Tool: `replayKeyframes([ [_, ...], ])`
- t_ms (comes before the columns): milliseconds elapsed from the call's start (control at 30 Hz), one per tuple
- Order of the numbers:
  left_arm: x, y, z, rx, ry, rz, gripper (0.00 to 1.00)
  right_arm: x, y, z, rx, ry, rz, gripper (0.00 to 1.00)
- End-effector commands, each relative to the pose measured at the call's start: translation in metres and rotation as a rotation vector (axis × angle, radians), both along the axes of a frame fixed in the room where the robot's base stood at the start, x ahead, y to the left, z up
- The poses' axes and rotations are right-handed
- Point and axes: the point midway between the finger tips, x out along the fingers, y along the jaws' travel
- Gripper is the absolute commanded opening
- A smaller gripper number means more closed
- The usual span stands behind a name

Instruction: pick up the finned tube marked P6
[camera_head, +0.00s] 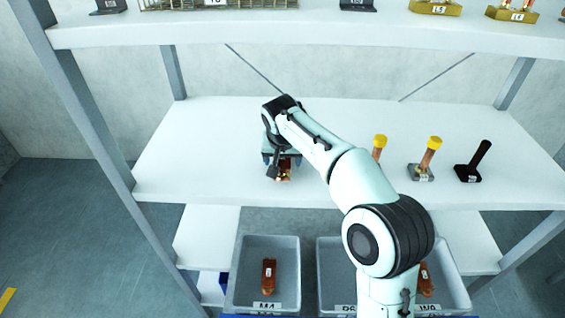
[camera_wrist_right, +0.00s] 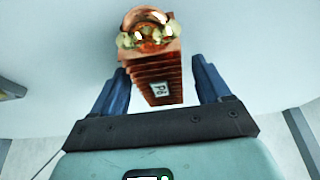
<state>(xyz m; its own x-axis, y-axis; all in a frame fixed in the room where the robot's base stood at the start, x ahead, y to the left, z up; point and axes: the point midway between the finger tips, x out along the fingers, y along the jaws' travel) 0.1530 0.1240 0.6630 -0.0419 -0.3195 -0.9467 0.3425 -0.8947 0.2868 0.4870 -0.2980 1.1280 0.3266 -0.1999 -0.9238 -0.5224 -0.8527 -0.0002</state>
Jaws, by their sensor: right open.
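The copper finned tube (camera_wrist_right: 160,80) with the white label P6 is between the fingers of my right gripper (camera_wrist_right: 159,72) in the right wrist view. The blue fingers are open, one on each side of it. A gap shows on the right side; contact on the left is hard to tell. In the head view the tube (camera_head: 284,174) shows partly below my right gripper (camera_head: 281,161), on the middle white shelf (camera_head: 200,150). The gripper hides its upper part. My left gripper is not in view.
Yellow-capped copper parts (camera_head: 428,157) and a black part (camera_head: 472,162) stand to the right on the same shelf. Grey bins (camera_head: 240,285) holding copper parts are below. The upper shelf (camera_head: 280,33) carries several items. The middle shelf's left side is clear.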

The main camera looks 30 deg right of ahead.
Motion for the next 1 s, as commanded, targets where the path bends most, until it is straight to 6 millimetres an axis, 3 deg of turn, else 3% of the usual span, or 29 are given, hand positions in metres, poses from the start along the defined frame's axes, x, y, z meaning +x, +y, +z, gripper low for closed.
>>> replayKeyframes([
  [867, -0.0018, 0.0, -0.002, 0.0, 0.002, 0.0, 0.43, -0.0001, 0.0002, -0.0045, 0.0, 0.0, 0.0, 0.77],
  [900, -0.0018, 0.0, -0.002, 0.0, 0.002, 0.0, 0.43, -0.0001, 0.0002, -0.0045, 0.0, 0.0, 0.0, 0.7],
  [1000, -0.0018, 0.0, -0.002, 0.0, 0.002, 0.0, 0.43, -0.0001, 0.0002, -0.0044, 0.0, 0.0, 0.0, 0.38],
])
